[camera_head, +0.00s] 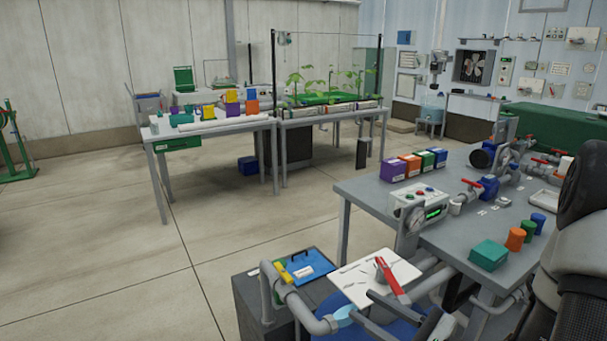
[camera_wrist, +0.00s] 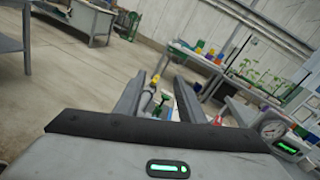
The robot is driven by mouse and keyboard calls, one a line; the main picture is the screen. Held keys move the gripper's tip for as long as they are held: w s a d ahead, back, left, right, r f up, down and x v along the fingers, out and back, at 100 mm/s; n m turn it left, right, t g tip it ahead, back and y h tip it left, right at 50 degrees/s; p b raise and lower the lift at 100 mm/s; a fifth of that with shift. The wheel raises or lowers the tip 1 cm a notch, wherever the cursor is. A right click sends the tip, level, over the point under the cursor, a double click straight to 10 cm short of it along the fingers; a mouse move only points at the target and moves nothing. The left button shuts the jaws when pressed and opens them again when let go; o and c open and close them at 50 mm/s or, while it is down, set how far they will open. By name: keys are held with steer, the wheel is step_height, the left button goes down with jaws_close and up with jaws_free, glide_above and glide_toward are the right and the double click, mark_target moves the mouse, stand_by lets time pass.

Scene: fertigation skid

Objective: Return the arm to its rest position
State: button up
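My gripper (camera_head: 364,304) shows at the bottom of the head view, low in front of the grey bench. In the wrist view its two fingers (camera_wrist: 160,92) stand well apart, with nothing held between them. Part of my dark and light grey arm (camera_head: 582,215) fills the right edge of the head view. It appears bent, with the gripper out to the left of it. Most of the arm between is cut off by the frame.
A white board with a red-handled item (camera_head: 392,280) lies close behind the gripper. A pipe (camera_head: 300,303) and blue case (camera_head: 304,266) are left of it. The grey bench (camera_head: 366,192) carries a gauge box (camera_head: 418,206), valves and coloured blocks. Open floor (camera_head: 110,260) lies left.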

steer(key=s+a+r+n+g+h, duration=0.1)
steer(key=s+a+r+n+g, duration=0.3)
steer(key=n, duration=0.3)
steer(key=s+a+r+n+g, duration=0.1)
steer(key=s+a+n+g, duration=0.3)
steer(key=a+n+g, duration=0.25)
steer(key=s+d+r+n+t+h+p, duration=0.1)
steer(key=s+d+r+n+t+h, duration=0.2)
steer(key=s+d+r+n+h, duration=0.55)
step_height(320, 180, up, 19)
steer(key=w+n+h+p, duration=0.1)
steer(key=n+h+p, duration=0.1)
steer(key=p, duration=1.5)
steer(key=shift+w+d+p, duration=0.15)
steer(key=shift+d+p, duration=0.15)
steer(key=shift+d, duration=0.1)
steer(key=shift+f, duration=0.1)
